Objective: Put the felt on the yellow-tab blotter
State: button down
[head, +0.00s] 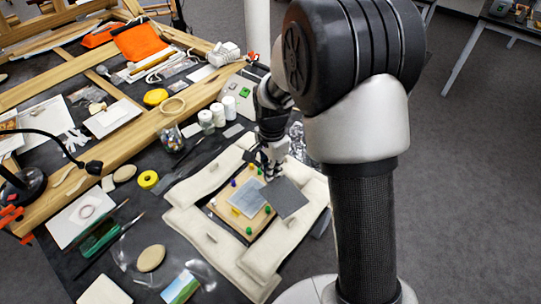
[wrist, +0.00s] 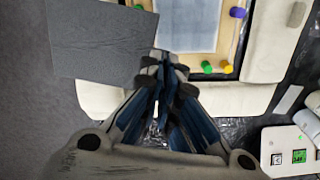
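A dark grey square sheet, which looks like the felt (head: 286,198), is held at one corner by my gripper (head: 270,172). In the wrist view the felt (wrist: 100,40) reaches out to the left of the closed fingertips (wrist: 165,64). It overhangs the right side of a wooden board (head: 226,213) in the head view. A paler grey sheet (head: 246,198) lies on the board and also shows in the wrist view (wrist: 188,24). Small yellow, green and purple tabs stand around it. I cannot tell for sure which tab belongs to the blotter.
Cream padded bolsters (head: 190,222) surround the board. White jars (head: 206,120), a yellow tape ring (head: 148,180) and an oval stone-like piece (head: 151,258) lie on the dark table to the left. A white box with buttons (wrist: 288,150) is at the wrist view's lower right.

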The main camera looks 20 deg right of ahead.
jog(key=shift+w+a+f+m+b, duration=0.1)
jog(key=shift+w+f+m+b, duration=0.95)
jog(key=shift+m, duration=1.45)
jog(key=shift+w+d+f+m+b, duration=0.1)
jog(key=shift+w+f+m+b, duration=0.4)
jog(key=shift+f+m, duration=1.5)
jog(key=shift+w+a+f+m+b, duration=0.1)
jog(key=shift+w+f+m+b, duration=0.6)
jog(key=shift+m, duration=2.3)
jog(key=shift+s+f+b, duration=0.2)
jog(key=shift+f+b, duration=0.2)
jog(key=shift+f, duration=0.15)
jog(key=c, duration=2.3)
grip_release()
jog(key=o, duration=0.6)
